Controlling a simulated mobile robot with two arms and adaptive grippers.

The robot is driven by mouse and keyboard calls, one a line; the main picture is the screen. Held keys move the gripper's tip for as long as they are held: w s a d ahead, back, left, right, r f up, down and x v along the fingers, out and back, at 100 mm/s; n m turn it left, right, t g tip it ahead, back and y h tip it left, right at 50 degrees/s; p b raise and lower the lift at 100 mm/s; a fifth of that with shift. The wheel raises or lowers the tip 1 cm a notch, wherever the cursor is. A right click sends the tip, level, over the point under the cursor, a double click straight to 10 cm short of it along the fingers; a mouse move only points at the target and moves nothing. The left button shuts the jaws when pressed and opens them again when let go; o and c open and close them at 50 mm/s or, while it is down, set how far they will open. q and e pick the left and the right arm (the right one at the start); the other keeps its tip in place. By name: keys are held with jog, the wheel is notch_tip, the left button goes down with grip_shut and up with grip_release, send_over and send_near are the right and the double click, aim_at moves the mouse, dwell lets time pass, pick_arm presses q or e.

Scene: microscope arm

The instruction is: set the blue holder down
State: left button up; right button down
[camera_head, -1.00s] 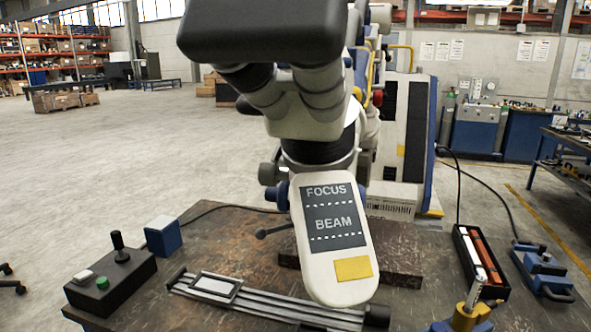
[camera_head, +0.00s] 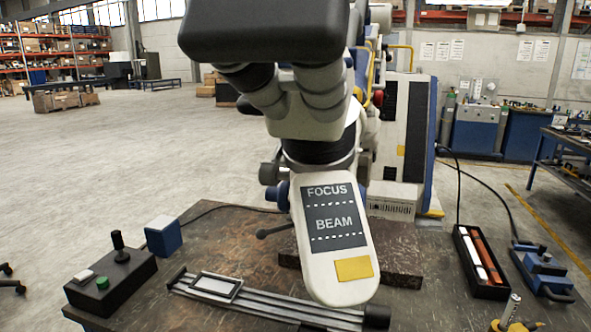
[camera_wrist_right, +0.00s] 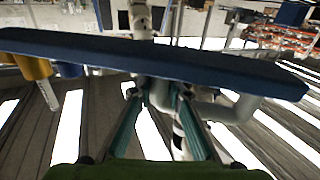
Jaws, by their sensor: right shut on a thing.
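The blue holder (camera_wrist_right: 160,62) spans the upper part of the right wrist view as a long, slightly tilted blue slab. A yellow cylinder (camera_wrist_right: 33,68) shows under its left end. My right gripper (camera_wrist_right: 160,92) is shut on the holder; its teal fingers run up to the slab, which hides their tips. In the head view, a silver-topped yellow piece (camera_head: 510,310) at the bottom right edge looks like part of the held holder. The rest of the holder and my right gripper are outside that view. My left gripper is in neither view.
The microscope (camera_head: 318,130) stands mid-table. A slotted rail (camera_head: 275,304), a black joystick box (camera_head: 110,277) and a small blue block (camera_head: 163,237) lie left and front. A black tray (camera_head: 490,290) with red and white sticks and a blue cabled device (camera_head: 545,272) are at right.

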jog(key=shift+r, duration=0.2)
jog(key=shift+s+f, duration=0.3)
jog(key=shift+s, duration=0.1)
jog(key=s+f, duration=0.2)
jog(key=s, duration=0.5)
jog(key=shift+f, duration=0.2)
jog(key=shift+s, duration=0.1)
jog(key=shift+d, duration=0.1)
